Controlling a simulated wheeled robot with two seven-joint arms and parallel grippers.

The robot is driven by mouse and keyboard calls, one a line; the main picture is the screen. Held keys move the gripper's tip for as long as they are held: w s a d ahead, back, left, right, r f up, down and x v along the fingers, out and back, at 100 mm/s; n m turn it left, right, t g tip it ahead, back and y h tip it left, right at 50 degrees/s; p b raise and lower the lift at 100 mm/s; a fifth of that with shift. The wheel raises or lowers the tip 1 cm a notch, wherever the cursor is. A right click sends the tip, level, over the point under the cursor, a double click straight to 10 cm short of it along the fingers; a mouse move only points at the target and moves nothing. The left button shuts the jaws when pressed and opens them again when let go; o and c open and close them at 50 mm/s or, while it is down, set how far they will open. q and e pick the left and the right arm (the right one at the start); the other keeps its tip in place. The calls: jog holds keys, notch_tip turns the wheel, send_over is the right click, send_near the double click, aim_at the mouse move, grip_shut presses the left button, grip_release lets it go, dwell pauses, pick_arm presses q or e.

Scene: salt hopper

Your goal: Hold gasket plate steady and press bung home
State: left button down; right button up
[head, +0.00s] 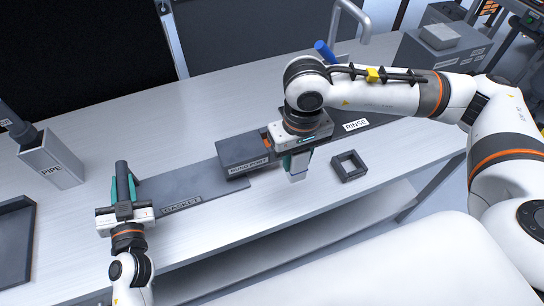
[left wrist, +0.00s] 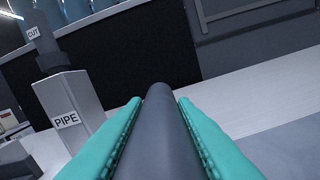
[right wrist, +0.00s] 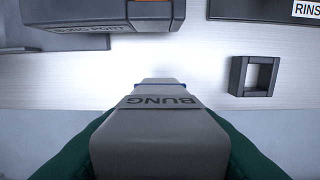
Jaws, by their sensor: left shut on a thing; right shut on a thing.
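The gasket plate (head: 205,187) is a flat dark grey plate on the bench with a GASKET label on its front edge. My left gripper (head: 123,190) is shut on a dark grey rounded bar at the plate's left end; the bar (left wrist: 160,125) runs between the teal fingers in the left wrist view. My right gripper (head: 299,150) is shut on the bung, a grey block (right wrist: 160,130) with BUNG on it. The bung is in front and to the right of the dark bung port block (head: 240,157), apart from it. The port's opening is not clearly visible.
A small dark square frame (head: 337,168) lies right of the bung. A dark RINSE basin (head: 375,112) is behind it. A grey PIPE holder (head: 52,162) and a dark tray (head: 32,240) stand at left. The bench's front edge is close to the bung.

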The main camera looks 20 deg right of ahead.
jog(key=w+a+r, duration=0.1)
jog(key=w+r, duration=0.4)
jog(key=w, duration=0.6)
jog(key=shift+w, duration=0.15)
jog(key=shift+f, duration=2.6)
